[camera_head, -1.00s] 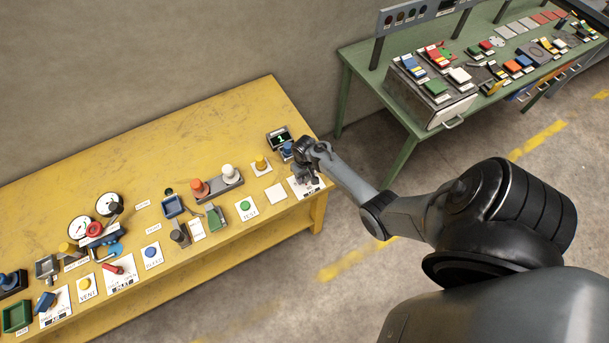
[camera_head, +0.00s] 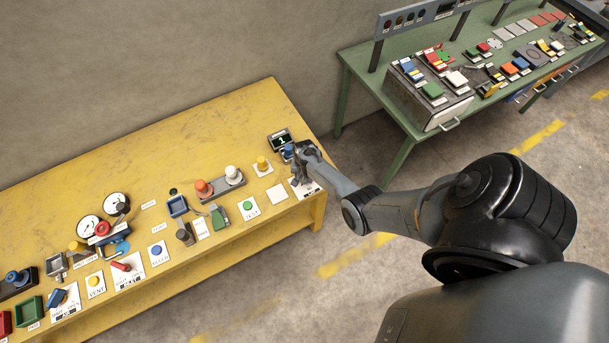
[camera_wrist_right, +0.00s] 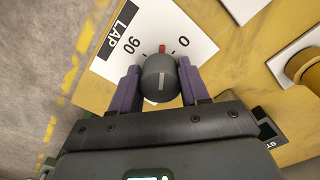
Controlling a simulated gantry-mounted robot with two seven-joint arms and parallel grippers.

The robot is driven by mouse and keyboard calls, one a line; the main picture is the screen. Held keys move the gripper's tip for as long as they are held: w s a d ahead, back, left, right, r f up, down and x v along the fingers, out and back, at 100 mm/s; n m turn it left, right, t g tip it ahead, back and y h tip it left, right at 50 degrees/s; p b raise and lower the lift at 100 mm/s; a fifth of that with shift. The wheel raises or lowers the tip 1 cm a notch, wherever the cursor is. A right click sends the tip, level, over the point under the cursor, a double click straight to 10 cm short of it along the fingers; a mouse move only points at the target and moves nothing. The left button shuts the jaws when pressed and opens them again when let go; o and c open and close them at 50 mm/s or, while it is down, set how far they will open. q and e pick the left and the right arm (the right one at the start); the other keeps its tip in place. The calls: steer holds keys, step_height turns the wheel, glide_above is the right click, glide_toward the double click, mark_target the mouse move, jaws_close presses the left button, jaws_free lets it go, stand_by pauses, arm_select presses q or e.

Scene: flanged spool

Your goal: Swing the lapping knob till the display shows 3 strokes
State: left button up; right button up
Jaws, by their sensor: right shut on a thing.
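The lapping knob (camera_wrist_right: 160,80) is a dark grey round knob with a pale line on top. It stands on a white plate (camera_wrist_right: 195,38) marked LAP, 0 and 90, with a red mark beside the knob. My right gripper (camera_wrist_right: 161,88) is shut on the knob, one purple-grey finger on each side. In the head view my right gripper (camera_head: 300,170) is at the right end of the yellow table and hides the knob. The small display (camera_head: 281,140) just behind it shows a green digit that looks like 1. My left gripper is not in view.
A green bench (camera_head: 375,80) stands at the back right.

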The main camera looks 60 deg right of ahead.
steer(key=m, duration=0.4)
steer(key=shift+w+a, duration=0.1)
steer(key=shift+m, duration=1.5)
steer(key=o, duration=1)
steer(key=shift+r, duration=0.1)
